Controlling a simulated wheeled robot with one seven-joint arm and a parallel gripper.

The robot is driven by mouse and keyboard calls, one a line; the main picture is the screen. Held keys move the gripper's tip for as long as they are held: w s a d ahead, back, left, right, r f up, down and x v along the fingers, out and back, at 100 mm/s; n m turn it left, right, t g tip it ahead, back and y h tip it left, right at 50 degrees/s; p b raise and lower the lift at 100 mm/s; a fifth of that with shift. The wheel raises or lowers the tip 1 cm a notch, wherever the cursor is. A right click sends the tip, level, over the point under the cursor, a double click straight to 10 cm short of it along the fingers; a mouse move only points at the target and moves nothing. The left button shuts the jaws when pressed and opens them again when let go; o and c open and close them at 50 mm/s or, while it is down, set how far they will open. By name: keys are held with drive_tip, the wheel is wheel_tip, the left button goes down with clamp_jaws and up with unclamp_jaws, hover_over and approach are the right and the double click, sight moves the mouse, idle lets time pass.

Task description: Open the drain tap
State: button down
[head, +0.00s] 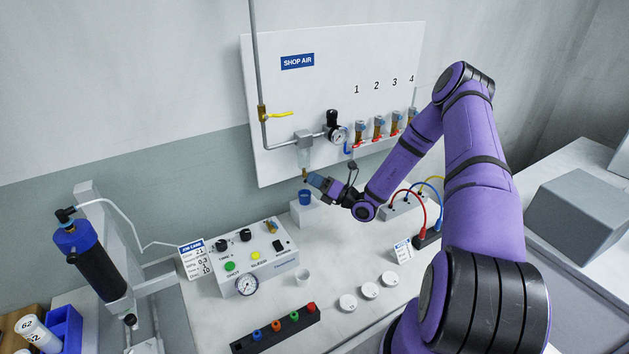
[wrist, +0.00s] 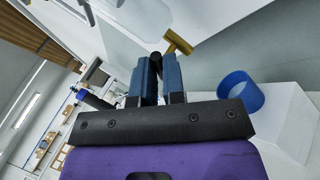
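The drain tap (wrist: 178,42) is a small brass fitting with a black knob in the wrist view. In the head view the brass tap (head: 304,173) hangs below the clear filter bowl (head: 304,155) on the white panel. My gripper (wrist: 157,62) has its two blue fingers close together, with the tap's black knob in the narrow gap at their tips. The fingers appear shut on the knob. In the head view my gripper (head: 308,179) is just under the bowl, and the knob is hard to make out there.
A blue cup (head: 305,197) stands on a white block (head: 306,214) below the tap; the cup (wrist: 240,92) is right of my fingers in the wrist view. A pressure gauge (head: 338,134) and a yellow-handled valve (head: 278,114) are on the panel. A control box (head: 262,262) stands in front.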

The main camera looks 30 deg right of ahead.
drive_tip(key=shift+n+g, duration=0.5)
drive_tip(key=shift+n, duration=0.3)
drive_tip(key=c, duration=1.2)
unclamp_jaws()
drive_tip(key=shift+s+d, duration=0.1)
drive_tip(key=v, duration=1)
drive_tip(key=shift+s, duration=0.3)
drive_tip(key=shift+d, duration=0.15)
